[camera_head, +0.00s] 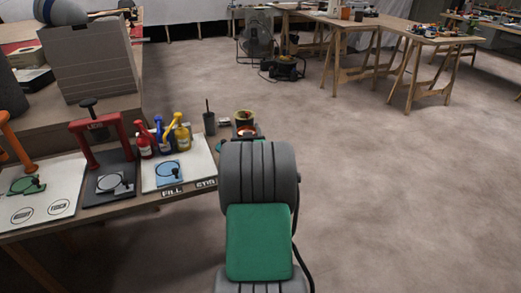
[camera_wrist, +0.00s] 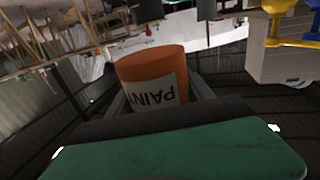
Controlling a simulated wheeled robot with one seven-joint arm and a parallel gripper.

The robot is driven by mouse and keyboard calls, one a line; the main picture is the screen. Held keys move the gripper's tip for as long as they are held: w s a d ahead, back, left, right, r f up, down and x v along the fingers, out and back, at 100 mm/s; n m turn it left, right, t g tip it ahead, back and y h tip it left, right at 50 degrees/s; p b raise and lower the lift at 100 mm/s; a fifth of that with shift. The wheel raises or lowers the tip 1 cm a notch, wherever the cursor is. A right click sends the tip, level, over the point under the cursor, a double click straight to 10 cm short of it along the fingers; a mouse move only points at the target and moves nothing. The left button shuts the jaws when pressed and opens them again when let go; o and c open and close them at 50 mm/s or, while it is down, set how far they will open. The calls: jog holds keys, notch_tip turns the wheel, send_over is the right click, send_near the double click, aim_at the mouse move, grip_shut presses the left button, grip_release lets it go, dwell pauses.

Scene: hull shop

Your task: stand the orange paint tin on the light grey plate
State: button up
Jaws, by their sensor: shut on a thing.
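The orange paint tin (camera_wrist: 150,65), with a white label reading PAINT, is between the fingers of my gripper (camera_wrist: 157,88) in the wrist view. My gripper is shut on it. The label appears upside down in this view. In the head view my arm hides most of the gripper, beyond the end of the bench. I cannot pick out the light grey plate for certain; a pale board (camera_head: 200,160) marked FILL and STIR lies at the bench's near right end.
Red, blue and yellow bottles (camera_head: 181,137) stand at the back of the pale board. A dark cup (camera_head: 209,123) stands right of them. A red-framed press (camera_head: 98,150) is farther left. Open floor lies to the right, with trestle tables (camera_head: 365,25) far behind.

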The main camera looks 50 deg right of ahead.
jog(key=d+f, duration=0.2)
jog(key=d+f+b, duration=0.1)
jog(key=d+f, duration=0.1)
jog(key=d, duration=0.1)
jog(key=d+f+b, duration=0.1)
jog(key=d+f, duration=0.1)
jog(key=d, duration=0.1)
jog(key=shift+w+f, duration=0.3)
jog(key=f+b, duration=0.1)
jog(key=f, duration=0.1)
jog(key=d+f+b, duration=0.1)
jog(key=f, duration=0.1)
jog(key=shift+r, duration=0.15)
jog(key=shift+f, duration=0.3)
jog(key=o, duration=1.6)
jog(key=shift+o, duration=0.2)
jog(key=shift+r, duration=0.2)
